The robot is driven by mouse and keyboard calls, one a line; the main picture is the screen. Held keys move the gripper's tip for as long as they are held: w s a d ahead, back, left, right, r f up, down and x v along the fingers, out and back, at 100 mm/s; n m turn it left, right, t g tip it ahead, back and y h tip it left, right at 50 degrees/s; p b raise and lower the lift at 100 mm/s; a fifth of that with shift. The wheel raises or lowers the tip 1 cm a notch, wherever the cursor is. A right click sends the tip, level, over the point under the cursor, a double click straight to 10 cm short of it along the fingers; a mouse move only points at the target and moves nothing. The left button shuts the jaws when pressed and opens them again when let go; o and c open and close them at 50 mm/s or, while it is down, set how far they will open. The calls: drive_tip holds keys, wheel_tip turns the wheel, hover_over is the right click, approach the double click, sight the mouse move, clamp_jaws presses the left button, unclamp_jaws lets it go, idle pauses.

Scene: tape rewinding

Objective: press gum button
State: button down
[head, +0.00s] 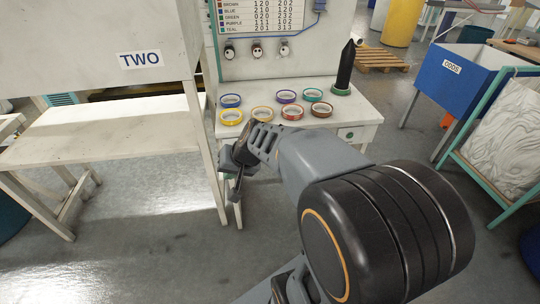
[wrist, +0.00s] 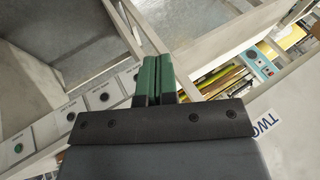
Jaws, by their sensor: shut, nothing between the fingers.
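My gripper (head: 236,172) is low beside the front left of the white table in the head view. In the wrist view its green fingers (wrist: 154,78) are shut together with nothing between them. Several small round buttons sit in a row on a pale panel (wrist: 40,135) at the left of the wrist view. One button (wrist: 18,148) at the near end looks dark green, and another dark button (wrist: 103,97) is closer to the fingers. The fingers overlap the far end of this row in the picture. The small labels are unreadable, so I cannot tell which is the gum button.
A white table (head: 358,112) holds several coloured tape rolls and a black cone (head: 346,66) on a green base. A cabinet marked TWO (head: 95,62) stands left, a blue bin (head: 452,80) right. Open floor lies in front.

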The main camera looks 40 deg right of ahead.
drive_tip(key=w+d+f+m+t+h+b, duration=0.2)
drive_tip(key=w+d+f+m+b, duration=0.2)
drive_tip(key=d+f, duration=0.4)
drive_tip(key=w+d+f+m+t+h+b, duration=0.1)
drive_tip(key=w+d+f+m+b, duration=0.3)
drive_tip(key=d, duration=0.9)
wheel_tip(320, 180, down, 6)
drive_tip(key=w+m+t, duration=0.1)
drive_tip(key=m, duration=0.2)
drive_tip(key=shift+d+r+h+b, duration=0.2)
drive_tip(key=shift+d+h+b, duration=0.1)
drive_tip(key=shift+d+h, duration=0.1)
drive_tip(key=shift+a, duration=0.1)
drive_tip(key=w+d+p, duration=0.3)
drive_tip(key=w+p, duration=0.2)
drive_tip(key=w, duration=0.3)
drive_tip(key=shift+d, duration=0.4)
drive_tip(key=shift+w+d, duration=0.1)
drive_tip(key=shift+w, duration=0.05)
drive_tip(key=shift+w+d, duration=0.1)
drive_tip(key=shift+w, duration=0.1)
